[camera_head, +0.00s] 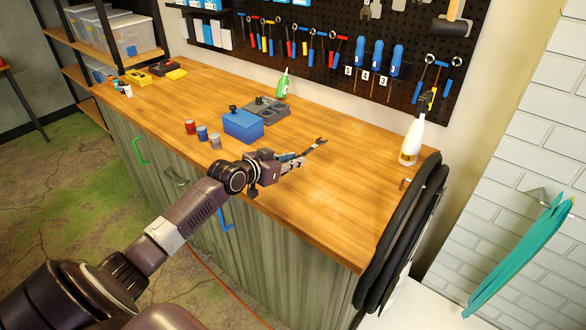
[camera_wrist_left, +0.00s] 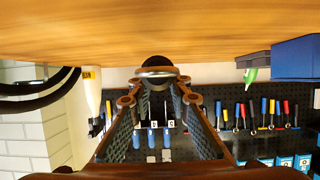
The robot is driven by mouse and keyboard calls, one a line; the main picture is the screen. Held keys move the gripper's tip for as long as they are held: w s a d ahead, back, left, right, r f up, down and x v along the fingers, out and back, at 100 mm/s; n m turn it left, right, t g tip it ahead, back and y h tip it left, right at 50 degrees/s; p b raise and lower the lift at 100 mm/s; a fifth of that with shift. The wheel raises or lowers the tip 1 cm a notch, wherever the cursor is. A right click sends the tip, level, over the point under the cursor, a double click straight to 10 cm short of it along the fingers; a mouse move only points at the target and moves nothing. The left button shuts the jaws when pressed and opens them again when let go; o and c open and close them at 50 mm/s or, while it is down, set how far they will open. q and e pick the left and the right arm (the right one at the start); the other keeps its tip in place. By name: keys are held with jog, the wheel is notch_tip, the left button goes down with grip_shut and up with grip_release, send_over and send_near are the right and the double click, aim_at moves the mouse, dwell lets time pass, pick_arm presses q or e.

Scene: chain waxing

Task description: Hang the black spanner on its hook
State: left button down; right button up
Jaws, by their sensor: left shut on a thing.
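My left gripper (camera_head: 290,160) is over the wooden worktop, shut on the dark spanner (camera_head: 316,144). The spanner's open-ended head sticks out beyond the fingertips toward the back right. In the left wrist view, which is upside down, the spanner (camera_wrist_left: 155,71) shows nearly end-on between the fingertips of my left gripper (camera_wrist_left: 155,90). Its gripped part is hidden in the head view. The black pegboard (camera_head: 330,78) with hanging tools is on the wall behind, well apart from the spanner. I cannot tell which hook is the spanner's. My right gripper is not in view.
A white bottle (camera_head: 412,140) stands at the right and a green bottle (camera_head: 282,84) at the back. Black tyres (camera_head: 400,230) hang at the worktop's right end.

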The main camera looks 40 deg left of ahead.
aim_at(293, 176)
pick_arm(q)
notch_tip(293, 176, down, 4)
jog(key=shift+r, duration=0.1)
jog(key=shift+f, duration=0.2)
jog(key=c, duration=1.8)
grip_release()
jog(key=b+v, duration=0.1)
jog(key=v, duration=0.6)
jog(key=shift+f, duration=0.2)
jog(key=shift+s+r, duration=0.3)
jog(key=shift+s, duration=0.15)
